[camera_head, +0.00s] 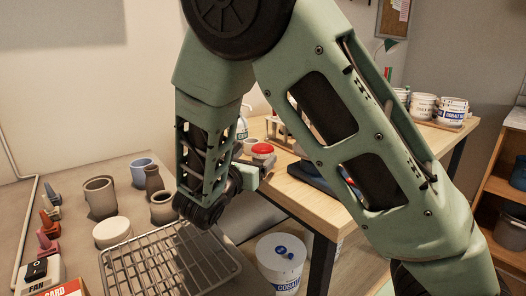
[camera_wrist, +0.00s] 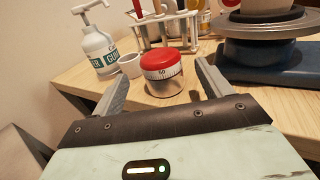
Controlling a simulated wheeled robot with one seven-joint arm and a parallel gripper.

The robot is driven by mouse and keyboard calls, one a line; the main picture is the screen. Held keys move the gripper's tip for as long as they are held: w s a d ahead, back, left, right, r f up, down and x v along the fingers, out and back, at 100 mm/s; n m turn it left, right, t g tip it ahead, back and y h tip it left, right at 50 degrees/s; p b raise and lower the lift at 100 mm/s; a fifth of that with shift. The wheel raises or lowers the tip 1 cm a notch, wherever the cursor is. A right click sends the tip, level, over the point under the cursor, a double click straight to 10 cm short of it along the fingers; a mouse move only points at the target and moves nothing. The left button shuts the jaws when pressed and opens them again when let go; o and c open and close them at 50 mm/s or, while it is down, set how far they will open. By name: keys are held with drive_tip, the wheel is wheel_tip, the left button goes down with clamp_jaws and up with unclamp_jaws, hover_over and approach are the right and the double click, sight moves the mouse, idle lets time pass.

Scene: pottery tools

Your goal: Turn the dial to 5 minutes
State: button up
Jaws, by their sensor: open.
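The dial is a timer (camera_wrist: 162,76) with a red domed top, a white band with numbers and a clear or pale base. It stands upright on the wooden table (camera_wrist: 75,73). The number 50 faces the wrist camera; the reading against a pointer cannot be made out. In the head view the red top (camera_head: 263,149) shows beside my arm. My gripper (camera_wrist: 160,88) is open, its two grey fingers reaching toward the timer, one to each side. In the wrist view the timer appears between and just beyond the fingertips, and I see no clear contact.
A white pump bottle (camera_wrist: 97,48) and a small white cup (camera_wrist: 131,65) stand left of the timer. A tool rack (camera_wrist: 166,28) is behind it. A pottery wheel (camera_wrist: 268,45) on a blue base is at right. A wire rack (camera_head: 170,264) and pots are left.

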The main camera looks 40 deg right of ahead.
sight(263, 145)
drive_tip(key=x, duration=0.6)
drive_tip(key=shift+w+d, duration=0.1)
drive_tip(key=shift+d, duration=0.1)
drive_tip(key=c, duration=1)
drive_tip(key=shift+g+p, duration=0.3)
drive_tip(key=m+g+p, duration=0.1)
drive_tip(key=m+g+h+p, duration=0.1)
drive_tip(key=g+p, duration=0.1)
drive_tip(key=shift+r+m+h, duration=0.2)
drive_tip(key=shift+m+h, duration=0.1)
drive_tip(key=shift+f+m+g+h+p, duration=0.15)
drive_tip(key=shift+m+g+p, duration=0.65)
drive_tip(key=shift+g, duration=0.5)
drive_tip(key=shift+m+g+h+p, duration=0.15)
drive_tip(key=shift+m+g+p, duration=0.65)
drive_tip(key=shift+g, duration=0.5)
